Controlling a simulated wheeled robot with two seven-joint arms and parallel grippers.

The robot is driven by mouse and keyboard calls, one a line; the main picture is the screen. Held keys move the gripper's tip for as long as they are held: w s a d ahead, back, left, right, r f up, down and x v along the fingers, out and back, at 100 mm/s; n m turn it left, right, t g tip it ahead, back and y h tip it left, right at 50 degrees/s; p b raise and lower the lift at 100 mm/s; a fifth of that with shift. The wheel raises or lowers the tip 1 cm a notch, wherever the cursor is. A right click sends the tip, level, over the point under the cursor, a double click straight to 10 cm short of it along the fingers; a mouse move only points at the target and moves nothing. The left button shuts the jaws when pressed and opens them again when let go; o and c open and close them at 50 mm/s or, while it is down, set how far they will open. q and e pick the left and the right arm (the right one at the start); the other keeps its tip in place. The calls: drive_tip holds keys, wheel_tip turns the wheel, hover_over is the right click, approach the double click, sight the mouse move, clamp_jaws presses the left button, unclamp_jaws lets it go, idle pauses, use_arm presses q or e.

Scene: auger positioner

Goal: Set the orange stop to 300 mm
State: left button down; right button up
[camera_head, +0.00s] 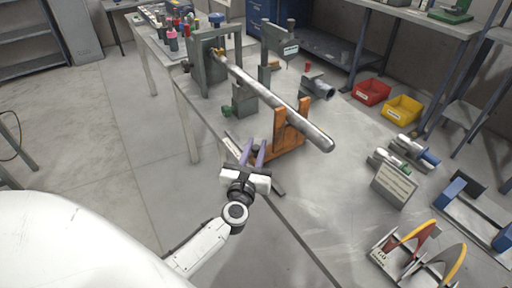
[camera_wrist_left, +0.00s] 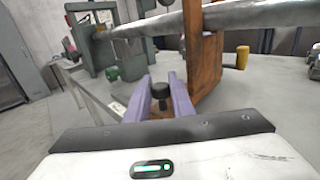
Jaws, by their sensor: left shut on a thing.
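The orange stop (camera_head: 290,129) stands upright on the bench beside a long grey bar (camera_head: 275,97), which rests across it. In the left wrist view the orange stop (camera_wrist_left: 205,62) rises right of my fingers, with a dark knob (camera_wrist_left: 161,92) at its near side. My left gripper (camera_head: 254,149) has purple fingers at the stop's near foot. In the left wrist view the left gripper (camera_wrist_left: 160,84) is shut on the knob, one finger each side. A pale strip, perhaps the scale (camera_wrist_left: 117,107), lies left of the fingers; its marks are unreadable. My right gripper is not in view.
A grey clamp stand (camera_head: 207,72) holds the bar's far end. Red (camera_head: 371,92) and yellow (camera_head: 402,109) bins, a grey sign (camera_head: 394,186) and a coloured-arc fixture (camera_head: 420,255) stand to the right. The bench between is mostly clear.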

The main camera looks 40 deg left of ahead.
use_arm(q)
drive_tip(key=w+a+b, duration=0.1)
drive_tip(key=a, duration=0.3)
drive_tip(key=w+a+b, duration=0.1)
drive_tip(key=w+a, duration=0.1)
drive_tip(key=a, duration=0.2)
drive_tip(key=w+a+b, duration=0.2)
drive_tip(key=a, duration=0.3)
drive_tip(key=shift+w, duration=0.15)
drive_tip(key=shift+w+a+r, duration=0.1)
drive_tip(key=shift+w+a, duration=0.1)
drive_tip(key=shift+a, duration=0.4)
drive_tip(key=shift+a+r, duration=0.1)
drive_tip(key=shift+r, duration=0.05)
drive_tip(key=c, duration=1.8)
unclamp_jaws()
drive_tip(key=shift+o, duration=1.3)
drive_tip(key=shift+w+a, duration=0.1)
